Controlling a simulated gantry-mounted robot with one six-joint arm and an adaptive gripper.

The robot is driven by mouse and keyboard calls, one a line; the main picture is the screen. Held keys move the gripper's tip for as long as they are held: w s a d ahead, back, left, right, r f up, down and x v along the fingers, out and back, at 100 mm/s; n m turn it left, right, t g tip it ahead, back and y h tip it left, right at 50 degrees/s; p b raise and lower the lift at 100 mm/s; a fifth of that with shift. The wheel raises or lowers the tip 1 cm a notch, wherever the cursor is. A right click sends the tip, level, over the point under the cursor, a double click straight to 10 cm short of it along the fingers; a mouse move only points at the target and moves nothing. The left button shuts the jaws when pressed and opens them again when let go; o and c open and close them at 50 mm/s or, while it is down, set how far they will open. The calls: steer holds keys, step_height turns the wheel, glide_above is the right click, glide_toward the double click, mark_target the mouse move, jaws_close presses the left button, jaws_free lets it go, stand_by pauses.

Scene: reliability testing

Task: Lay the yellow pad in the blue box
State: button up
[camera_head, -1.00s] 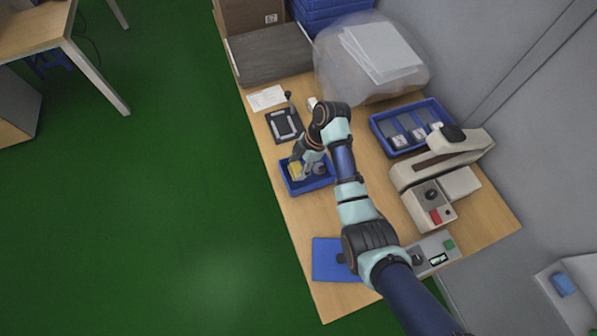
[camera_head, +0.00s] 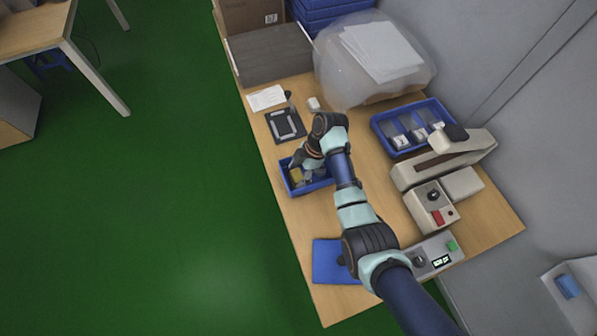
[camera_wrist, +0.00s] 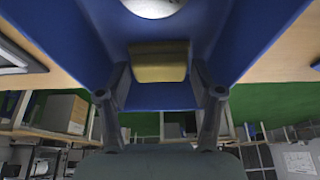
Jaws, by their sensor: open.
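The yellow pad (camera_head: 297,174) is inside the small blue box (camera_head: 293,191) near the table's left edge. In the wrist view the yellow pad (camera_wrist: 158,62) lies within the blue box (camera_wrist: 225,60), close to a blue wall, and looks like a short block. My gripper (camera_wrist: 160,92) is open, with one finger on each side of the pad and a visible gap to it. In the head view my gripper (camera_head: 303,168) is over the box and partly hides it. A round pale object (camera_wrist: 152,6) shows at the top of the wrist view.
A black frame-like fixture (camera_head: 285,125) and a white paper (camera_head: 267,98) lie behind the box. A blue tray with several parts (camera_head: 382,128) and a beige machine (camera_head: 436,165) stand to the right. A blue mat (camera_head: 328,262) lies in front. The table's left edge is near.

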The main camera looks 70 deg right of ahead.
steer(key=shift+r, duration=0.35)
steer(key=p+v, duration=0.3)
steer(key=v, duration=0.8)
steer(key=shift+s+d+r, duration=0.2)
steer(key=shift+r, duration=0.1)
